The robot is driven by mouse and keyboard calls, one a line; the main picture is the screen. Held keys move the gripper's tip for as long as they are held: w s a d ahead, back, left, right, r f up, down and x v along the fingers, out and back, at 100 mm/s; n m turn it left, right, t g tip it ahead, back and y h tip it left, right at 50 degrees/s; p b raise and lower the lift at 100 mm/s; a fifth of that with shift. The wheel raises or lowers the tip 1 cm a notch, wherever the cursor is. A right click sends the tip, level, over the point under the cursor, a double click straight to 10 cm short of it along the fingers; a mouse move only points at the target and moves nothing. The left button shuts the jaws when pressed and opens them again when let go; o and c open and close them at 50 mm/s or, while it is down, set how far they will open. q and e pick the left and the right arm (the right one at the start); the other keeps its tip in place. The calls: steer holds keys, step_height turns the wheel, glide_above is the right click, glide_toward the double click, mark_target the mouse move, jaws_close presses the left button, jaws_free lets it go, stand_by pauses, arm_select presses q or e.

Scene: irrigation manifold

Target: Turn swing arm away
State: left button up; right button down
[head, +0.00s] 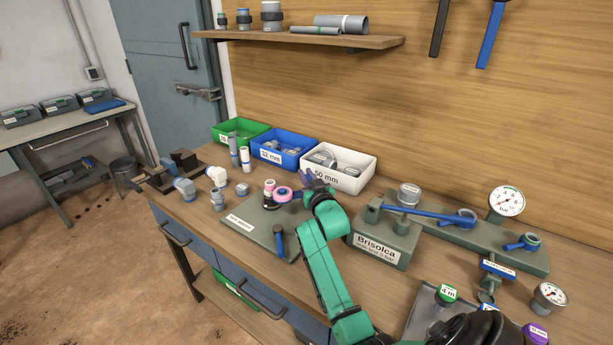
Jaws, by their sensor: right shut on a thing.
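A long blue bar (425,213) reaches from the left part of the grey manifold block labelled Brisolca (377,247) to a round blue-rimmed fitting (464,218) on its right. It passes in front of a grey cap (409,194). My right gripper (296,192) is at the end of the green arm, above the grey-green plate. It appears shut on a pink ring (282,194); the arm hides part of the grip. It is well left of the blue bar, not touching it. My left gripper is not in view.
The plate (262,229) carries a pink-and-white fitting (269,188) and a blue-handled tool (280,242). Green, blue and white bins (345,181) stand behind. Loose fittings (216,176) lie left. Pressure gauges (507,201) and a grey tray (420,312) are right.

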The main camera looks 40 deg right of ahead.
steer(key=shift+a+r+n+t+y+p, duration=0.15)
steer(key=shift+r+n+t+y+p, duration=0.15)
steer(key=shift+n+y+p, duration=0.65)
steer(key=y, duration=0.1)
steer(key=n+y, duration=0.1)
steer(key=shift+w+a+f+t+y, duration=0.1)
steer(key=shift+a+f+t+y, duration=0.15)
steer(key=shift+t+y, duration=0.1)
steer(key=c, duration=0.8)
jaws_free()
steer(key=shift+c, duration=0.2)
